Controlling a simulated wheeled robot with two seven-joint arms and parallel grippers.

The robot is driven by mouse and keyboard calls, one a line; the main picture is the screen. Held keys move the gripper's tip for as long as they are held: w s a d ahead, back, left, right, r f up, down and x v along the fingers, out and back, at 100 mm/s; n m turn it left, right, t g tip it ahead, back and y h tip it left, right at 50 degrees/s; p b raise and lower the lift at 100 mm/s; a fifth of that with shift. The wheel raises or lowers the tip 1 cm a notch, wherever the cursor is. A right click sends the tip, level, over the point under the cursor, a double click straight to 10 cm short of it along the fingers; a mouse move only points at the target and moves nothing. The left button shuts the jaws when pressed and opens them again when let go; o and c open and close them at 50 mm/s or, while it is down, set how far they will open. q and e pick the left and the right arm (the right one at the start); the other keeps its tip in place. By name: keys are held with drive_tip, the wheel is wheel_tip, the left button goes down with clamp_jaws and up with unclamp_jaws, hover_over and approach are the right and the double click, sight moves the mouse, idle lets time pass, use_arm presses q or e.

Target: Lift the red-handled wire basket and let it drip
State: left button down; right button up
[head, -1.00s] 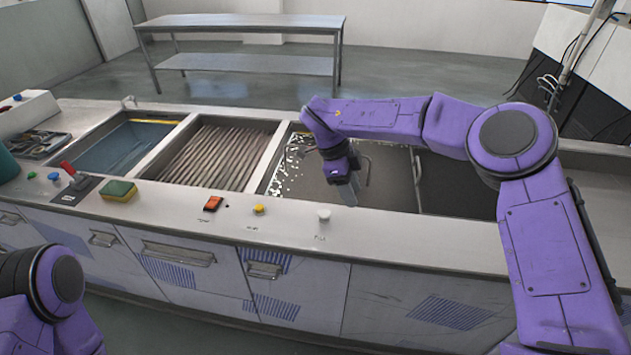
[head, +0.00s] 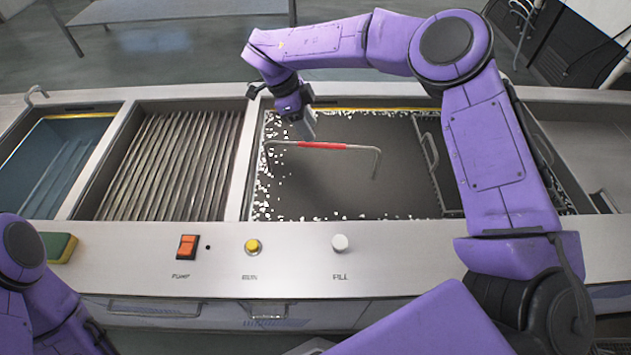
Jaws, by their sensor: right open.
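The wire basket shows only by its handle, a grey bar with a red grip (head: 323,146), standing across the dark tank (head: 330,195) of liquid. I cannot make out the basket's body below the surface. My right gripper (head: 307,128) points down over the tank, just behind and left of the red grip in the picture. It is open and holds nothing; I cannot tell its exact height above the handle. My left arm comes in at the lower left, with its gripper out of view.
A second grey handle (head: 430,150) stands at the tank's right side. A ribbed bay (head: 170,165) and a blue basin (head: 60,160) lie left. The front ledge carries an orange switch (head: 187,246), a yellow knob (head: 252,246), a white knob (head: 340,243) and a sponge (head: 58,247).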

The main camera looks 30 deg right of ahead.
sight(325, 147)
drive_tip(key=p+x, duration=0.1)
drive_tip(key=x, duration=0.1)
drive_tip(key=p+x, duration=0.1)
drive_tip(key=x, duration=0.2)
drive_tip(key=s+p+x, duration=0.1)
drive_tip(key=x, duration=0.2)
drive_tip(key=shift+d+r, duration=0.1)
drive_tip(key=shift+d, duration=0.15)
drive_tip(key=shift+s+d+f, duration=0.2)
drive_tip(key=shift+f, duration=0.2)
drive_tip(key=shift+w+a, duration=0.1)
clamp_jaws()
